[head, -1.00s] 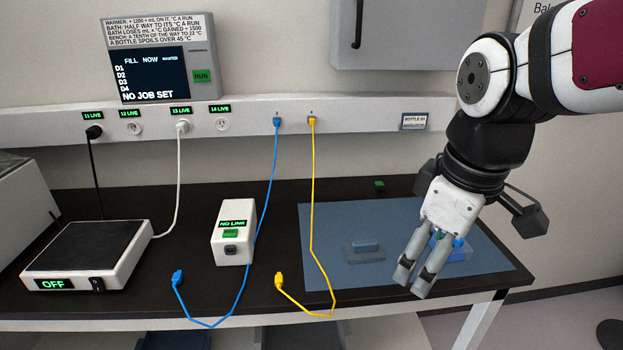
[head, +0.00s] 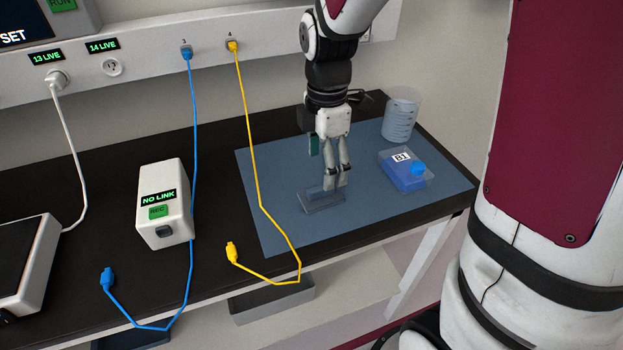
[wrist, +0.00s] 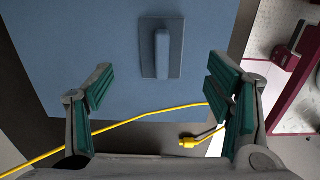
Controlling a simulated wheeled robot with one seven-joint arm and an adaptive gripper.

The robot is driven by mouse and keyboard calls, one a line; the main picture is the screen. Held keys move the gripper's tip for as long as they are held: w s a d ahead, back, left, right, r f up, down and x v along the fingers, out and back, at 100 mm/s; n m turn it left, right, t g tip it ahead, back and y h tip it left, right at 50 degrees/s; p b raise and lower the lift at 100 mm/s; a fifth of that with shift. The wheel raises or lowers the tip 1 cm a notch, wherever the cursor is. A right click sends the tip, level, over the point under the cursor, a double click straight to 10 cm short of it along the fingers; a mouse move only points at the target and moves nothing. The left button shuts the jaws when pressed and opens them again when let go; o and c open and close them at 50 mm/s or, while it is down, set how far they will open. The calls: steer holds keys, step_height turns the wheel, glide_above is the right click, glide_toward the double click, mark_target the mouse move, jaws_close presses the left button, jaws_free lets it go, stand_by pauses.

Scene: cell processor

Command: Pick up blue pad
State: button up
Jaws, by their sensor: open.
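The blue pad (head: 320,205) is a flat grey-blue plate with a raised bar-shaped handle. It lies on the blue mat (head: 270,215), and its handle is partly hidden behind my fingers in the head view. In the wrist view the pad (wrist: 174,63) lies at the top centre, its handle running up and down the picture. My gripper (head: 336,186) points down at the pad in the head view. In the wrist view my gripper (wrist: 158,82) is open and empty, with green-lined fingers to the left and right below the pad. Contact with the pad cannot be told.
A bottle (head: 405,180) with blue liquid and a blue cap lies right of the pad, with a clear beaker (head: 400,118) behind it. A yellow cable (head: 262,190) crosses the mat's left part. A blue cable (head: 193,120) and white box (head: 163,200) stand farther left.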

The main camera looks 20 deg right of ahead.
mark_target(321, 187)
steer(key=f, duration=0.7)
steer(key=shift+s+a+f, duration=0.1)
steer(key=shift+s+a, duration=0.05)
steer(key=shift+a, duration=0.15)
steer(key=c, duration=1.1)
